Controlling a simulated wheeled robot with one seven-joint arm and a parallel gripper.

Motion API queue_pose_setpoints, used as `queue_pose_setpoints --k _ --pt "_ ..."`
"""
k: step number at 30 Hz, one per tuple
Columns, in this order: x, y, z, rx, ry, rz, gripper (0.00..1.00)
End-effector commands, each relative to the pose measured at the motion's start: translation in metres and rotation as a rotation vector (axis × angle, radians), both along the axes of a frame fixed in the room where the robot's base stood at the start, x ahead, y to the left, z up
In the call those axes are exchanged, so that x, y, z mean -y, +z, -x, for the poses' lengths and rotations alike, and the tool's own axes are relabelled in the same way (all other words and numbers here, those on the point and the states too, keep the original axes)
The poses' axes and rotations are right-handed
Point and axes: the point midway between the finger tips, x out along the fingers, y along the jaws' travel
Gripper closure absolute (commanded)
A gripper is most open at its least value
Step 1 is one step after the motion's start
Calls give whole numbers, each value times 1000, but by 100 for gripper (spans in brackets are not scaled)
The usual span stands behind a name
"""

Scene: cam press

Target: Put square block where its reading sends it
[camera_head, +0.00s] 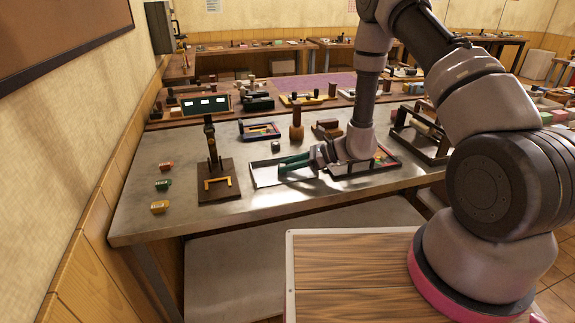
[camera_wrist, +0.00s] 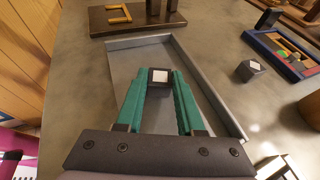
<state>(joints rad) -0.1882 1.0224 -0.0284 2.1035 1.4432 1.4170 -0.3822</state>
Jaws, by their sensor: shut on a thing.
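My gripper (camera_wrist: 160,76) has green fingers and is shut on a small dark square block (camera_wrist: 159,77) with a white top face. It holds the block over a shallow grey tray (camera_wrist: 233,118); whether the block touches the tray floor I cannot tell. In the head view my gripper (camera_head: 282,164) reaches left over the same tray (camera_head: 262,181), and its fingers hide the block. A press (camera_head: 213,160) with a yellow U-shaped guide (camera_head: 218,183) on a brown base stands left of the tray. No reading on the block is legible.
Red (camera_head: 166,166), green (camera_head: 163,185) and yellow (camera_head: 159,207) pieces lie at the bench's left. A dark-sided block with a pale top (camera_wrist: 248,70) stands outside the tray, near a blue-framed tray (camera_wrist: 285,57). A panel with white windows (camera_head: 206,104) stands behind. Bare bench lies front left.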

Motion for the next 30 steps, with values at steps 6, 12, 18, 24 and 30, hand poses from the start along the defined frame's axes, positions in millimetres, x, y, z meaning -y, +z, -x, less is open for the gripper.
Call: queue_pose_setpoints --k 6,12,18,24,30 --pt "0 0 0 0 0 0 33" --pt "0 1 0 0 0 0 33" --pt "17 10 1 -1 -4 0 33" --pt "58 27 5 1 -6 1 33" --pt "92 41 10 1 -4 -1 33"
